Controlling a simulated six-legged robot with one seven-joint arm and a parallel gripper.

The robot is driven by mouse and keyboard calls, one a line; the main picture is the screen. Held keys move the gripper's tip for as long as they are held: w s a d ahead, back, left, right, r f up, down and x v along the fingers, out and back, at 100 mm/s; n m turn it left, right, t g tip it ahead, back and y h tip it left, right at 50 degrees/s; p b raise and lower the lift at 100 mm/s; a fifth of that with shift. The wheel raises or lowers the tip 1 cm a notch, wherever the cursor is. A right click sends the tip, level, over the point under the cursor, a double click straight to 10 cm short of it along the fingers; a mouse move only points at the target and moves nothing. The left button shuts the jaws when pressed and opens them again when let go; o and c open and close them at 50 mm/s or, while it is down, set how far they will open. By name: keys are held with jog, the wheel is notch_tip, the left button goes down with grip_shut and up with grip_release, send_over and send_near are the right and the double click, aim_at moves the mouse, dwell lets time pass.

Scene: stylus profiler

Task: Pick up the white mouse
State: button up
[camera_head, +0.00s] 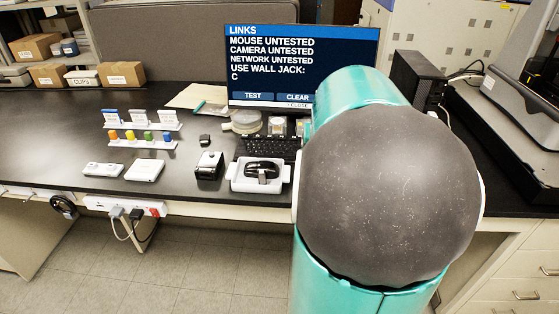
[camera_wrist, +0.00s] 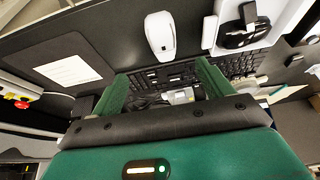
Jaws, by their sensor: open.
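The white mouse (camera_wrist: 160,36) lies on the dark bench top in the upper middle of the wrist view. It is not visible in the head view, where my arm covers much of the bench. My gripper (camera_wrist: 162,72) shows its two green fingers spread apart with nothing held between them. The mouse appears beyond the fingertips, apart from them, roughly in line with the gap. The black keyboard (camera_wrist: 236,66) shows between and beside the fingers, and also in the head view (camera_head: 268,146).
A white tray (camera_head: 243,184) holding a black device stands close to the mouse, at the upper right in the wrist view. A dark mat with a white sheet (camera_wrist: 68,72) lies to the left. A screen (camera_head: 302,60) reads "MOUSE UNTESTED". A black box (camera_head: 418,78) stands behind my arm.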

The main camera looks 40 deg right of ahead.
jog(key=x, duration=0.8)
jog(key=shift+w+d+f, duration=0.15)
jog(key=shift+w+f, duration=0.1)
jog(key=shift+f, duration=0.05)
jog(key=x, duration=0.5)
jog(key=shift+w, duration=0.2)
jog(key=c, duration=1.1)
